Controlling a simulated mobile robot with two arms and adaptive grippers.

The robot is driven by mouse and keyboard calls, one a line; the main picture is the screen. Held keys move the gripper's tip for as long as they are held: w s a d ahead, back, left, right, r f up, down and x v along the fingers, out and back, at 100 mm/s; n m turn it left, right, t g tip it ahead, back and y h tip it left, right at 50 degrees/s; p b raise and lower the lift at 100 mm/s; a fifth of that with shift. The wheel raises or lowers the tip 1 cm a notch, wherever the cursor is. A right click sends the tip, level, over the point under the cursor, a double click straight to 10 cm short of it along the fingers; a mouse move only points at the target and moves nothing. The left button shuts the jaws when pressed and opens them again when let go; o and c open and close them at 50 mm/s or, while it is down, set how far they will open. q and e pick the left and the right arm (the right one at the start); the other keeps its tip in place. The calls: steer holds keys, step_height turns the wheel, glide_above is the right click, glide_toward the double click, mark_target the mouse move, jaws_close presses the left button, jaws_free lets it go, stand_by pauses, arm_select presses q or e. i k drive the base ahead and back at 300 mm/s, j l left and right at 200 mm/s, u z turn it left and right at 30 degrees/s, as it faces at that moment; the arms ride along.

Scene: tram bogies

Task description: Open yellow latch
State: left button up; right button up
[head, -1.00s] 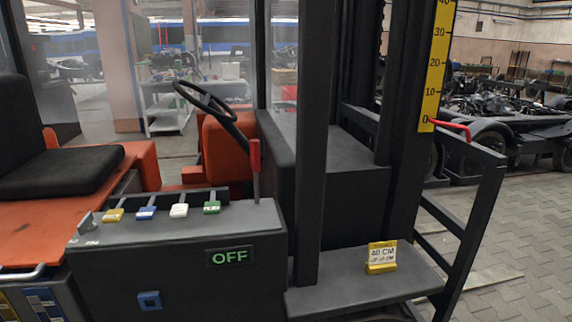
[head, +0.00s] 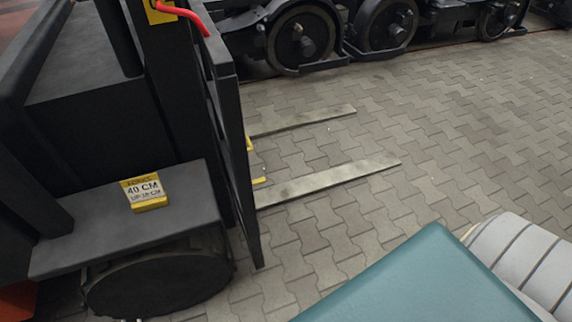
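No yellow latch can be made out for certain in the head view. Small yellow parts (head: 258,181) sit at the base of the forklift's forks, low behind the dark upright frame; they are too small to tell what they are. A yellow "40 CM" block (head: 146,192) rests on the forklift's dark front step (head: 120,230). The console with the yellow, blue, white and green switches is out of view. Neither of my grippers is in view.
Two flat forks (head: 330,180) lie low over the grey paving (head: 440,120), pointing right. Dark bogies with wheels (head: 303,38) stand along the top. A red handle (head: 185,14) sticks out at the upper left. A teal panel (head: 430,285) fills the lower right. Paving between is clear.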

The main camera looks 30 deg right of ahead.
mark_target(260, 180)
steer(key=l+u, duration=0.1)
steer(key=l, duration=1.25)
steer(key=k+l, duration=0.1)
steer(key=l, duration=1.2)
steer(key=i+l+u, duration=0.3)
steer(key=i+l, duration=0.2)
steer(key=i, duration=0.15)
steer(key=i+l+u, duration=0.25)
steer(key=i+l, duration=0.35)
